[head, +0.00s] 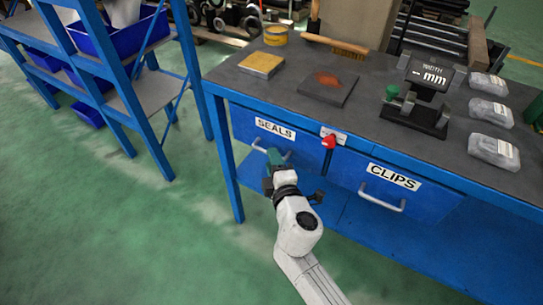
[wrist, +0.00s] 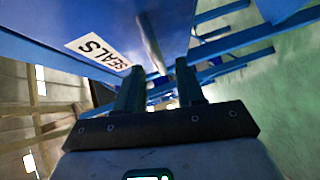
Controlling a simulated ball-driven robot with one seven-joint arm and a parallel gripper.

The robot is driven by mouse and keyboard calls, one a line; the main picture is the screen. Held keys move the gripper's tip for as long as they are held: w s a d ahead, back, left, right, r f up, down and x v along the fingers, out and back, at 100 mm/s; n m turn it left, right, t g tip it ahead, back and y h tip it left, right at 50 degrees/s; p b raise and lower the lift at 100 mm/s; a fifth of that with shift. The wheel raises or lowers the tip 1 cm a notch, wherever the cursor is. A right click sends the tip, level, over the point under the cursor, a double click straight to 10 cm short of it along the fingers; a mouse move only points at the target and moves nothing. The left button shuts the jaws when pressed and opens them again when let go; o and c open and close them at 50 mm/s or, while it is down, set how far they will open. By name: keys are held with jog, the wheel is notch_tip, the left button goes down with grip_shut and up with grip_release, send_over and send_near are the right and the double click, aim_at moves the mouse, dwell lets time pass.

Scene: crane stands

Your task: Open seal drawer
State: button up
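The seals drawer (head: 303,150) is a blue drawer at the left of the workbench, with a white SEALS label (head: 275,128); it looks closed. Its pale bar handle (head: 257,145) is partly hidden by my gripper (head: 273,158). In the wrist view, the drawer front (wrist: 120,20) fills the upper left, with the label beside the handle (wrist: 151,42). My gripper (wrist: 160,80) is open, its two dark fingers apart. The handle shows just beyond the fingertips, in line with the gap; I cannot tell whether it reaches between them.
The bench top (head: 375,125) holds a width gauge (head: 430,80), pads and clear packs. A blue shelf rack (head: 125,90) stands left. Green floor is clear in front.

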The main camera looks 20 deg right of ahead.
jog(key=shift+w+d+f, duration=0.15)
jog(key=shift+w, duration=1)
jog(key=shift+c, duration=0.4)
grip_shut()
